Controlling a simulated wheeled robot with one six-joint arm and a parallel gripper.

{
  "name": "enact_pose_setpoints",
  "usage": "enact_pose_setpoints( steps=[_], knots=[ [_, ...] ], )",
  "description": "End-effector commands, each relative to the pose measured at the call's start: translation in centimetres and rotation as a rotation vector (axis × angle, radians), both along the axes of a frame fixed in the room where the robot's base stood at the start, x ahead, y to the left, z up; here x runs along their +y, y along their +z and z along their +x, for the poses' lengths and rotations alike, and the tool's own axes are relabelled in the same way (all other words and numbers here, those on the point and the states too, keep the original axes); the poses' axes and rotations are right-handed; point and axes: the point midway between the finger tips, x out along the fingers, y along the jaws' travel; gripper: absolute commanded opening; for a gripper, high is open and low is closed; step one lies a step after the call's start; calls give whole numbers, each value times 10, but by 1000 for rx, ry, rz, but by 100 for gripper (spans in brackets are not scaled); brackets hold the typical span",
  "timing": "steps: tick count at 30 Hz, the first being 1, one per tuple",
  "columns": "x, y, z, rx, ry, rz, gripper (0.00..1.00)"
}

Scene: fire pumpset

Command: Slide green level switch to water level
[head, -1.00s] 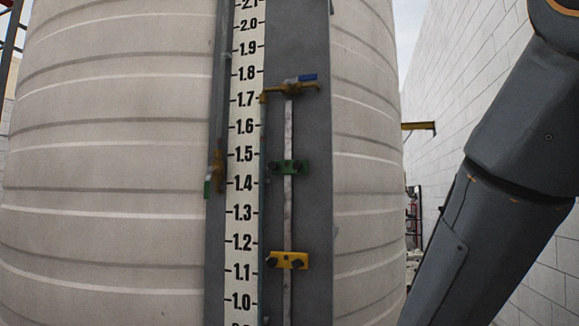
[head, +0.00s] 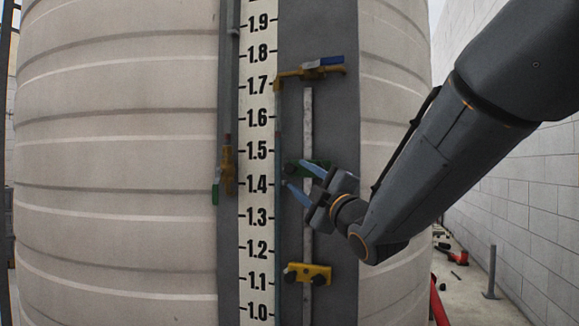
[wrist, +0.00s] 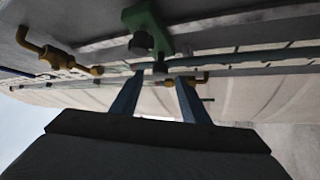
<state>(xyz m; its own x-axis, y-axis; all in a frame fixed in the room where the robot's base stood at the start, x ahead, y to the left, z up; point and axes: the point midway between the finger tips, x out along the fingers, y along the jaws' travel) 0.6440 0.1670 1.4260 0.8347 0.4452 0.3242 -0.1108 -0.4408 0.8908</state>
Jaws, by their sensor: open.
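The green level switch (head: 322,164) sits on a vertical rail (head: 308,125) beside the white number scale (head: 258,200), near the 1.4 to 1.5 marks. My gripper (head: 299,183) is open in front of the rail, its blue fingers at and just below the switch, partly covering it. In the wrist view the green switch (wrist: 146,22) with dark knobs is at the top, and my open fingers (wrist: 158,85) point toward the panel beside it, with nothing between them. I cannot tell whether a finger touches it. The water level is not clear in these views.
A yellow switch (head: 307,273) is lower on the same rail, near 1.1. A brass valve with a blue handle (head: 323,62) is above, near 1.7. The large ribbed tank (head: 120,130) stands behind.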

Motion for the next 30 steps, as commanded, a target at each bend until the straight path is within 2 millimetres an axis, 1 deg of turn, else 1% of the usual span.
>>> enact_pose_setpoints(
  steps=[9,13,18,26,27,29,30],
  knots=[
    [15,14,41,5,1,4,42],
    [21,19,54,6,-1,4,42],
    [27,21,63,6,0,4,42],
    [27,20,64,7,-1,4,42],
    [26,20,64,6,-1,5,40],
    [26,21,64,6,-1,5,30],
    [25,21,64,6,-1,5,23]
  ],
)
